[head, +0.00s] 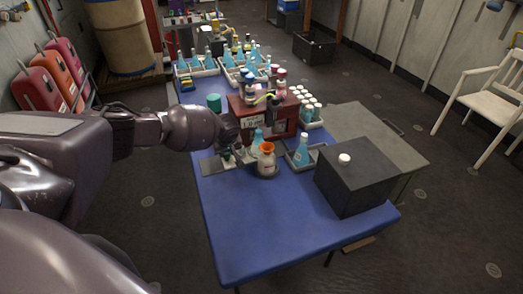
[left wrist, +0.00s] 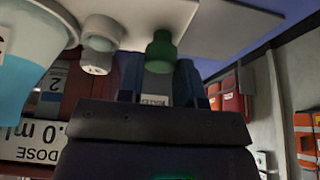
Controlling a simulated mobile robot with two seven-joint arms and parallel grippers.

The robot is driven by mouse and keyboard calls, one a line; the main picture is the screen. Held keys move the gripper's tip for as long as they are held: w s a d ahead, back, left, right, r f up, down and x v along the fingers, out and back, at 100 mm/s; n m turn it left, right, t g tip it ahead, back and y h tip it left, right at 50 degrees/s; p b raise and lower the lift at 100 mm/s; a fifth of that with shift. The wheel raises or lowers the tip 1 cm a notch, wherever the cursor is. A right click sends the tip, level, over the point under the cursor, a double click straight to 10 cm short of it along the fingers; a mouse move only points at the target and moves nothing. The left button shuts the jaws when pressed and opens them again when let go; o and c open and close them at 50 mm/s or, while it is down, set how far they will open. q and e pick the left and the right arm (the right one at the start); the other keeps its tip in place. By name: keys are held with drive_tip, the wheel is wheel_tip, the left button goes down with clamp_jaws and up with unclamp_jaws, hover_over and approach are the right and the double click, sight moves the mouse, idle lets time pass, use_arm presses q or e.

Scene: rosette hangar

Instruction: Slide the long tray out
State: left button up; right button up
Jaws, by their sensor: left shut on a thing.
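A flat grey tray (head: 211,166) lies at the left edge of the blue table, in front of the red dosing box (head: 280,127). It is likely the long tray. My left gripper (head: 232,150) is low over it, beside small capped vials. My right gripper is out of view.
A blue flask (head: 257,138) and an orange-topped bottle (head: 267,160) stand right of the gripper. A flask in a small tray (head: 290,158) and a dark box (head: 357,180) are further right. The front of the blue table (head: 255,235) is clear.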

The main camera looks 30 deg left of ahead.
use_arm(q)
drive_tip(key=shift+s+a+r+p, duration=0.1)
drive_tip(key=shift+s+a+p, duration=0.35)
drive_tip(key=shift+s+a, duration=0.2)
drive_tip(key=shift+s+a+p, duration=0.35)
drive_tip(key=shift+s+a, duration=0.05)
drive_tip(key=shift+s, duration=0.15)
drive_tip(key=shift+s+a, duration=0.3)
drive_tip(key=shift+s, duration=0.05)
drive_tip(key=shift+s+a+p, duration=0.45)
drive_tip(key=shift+s+p, duration=0.05)
drive_tip(key=shift+p, duration=0.05)
drive_tip(key=shift+s+a, duration=0.3)
drive_tip(key=shift+s, duration=0.1)
drive_tip(key=shift+s+a+p, duration=0.45)
drive_tip(key=shift+s+p, duration=0.05)
drive_tip(key=shift+p, duration=0.05)
drive_tip(key=o, duration=0.7)
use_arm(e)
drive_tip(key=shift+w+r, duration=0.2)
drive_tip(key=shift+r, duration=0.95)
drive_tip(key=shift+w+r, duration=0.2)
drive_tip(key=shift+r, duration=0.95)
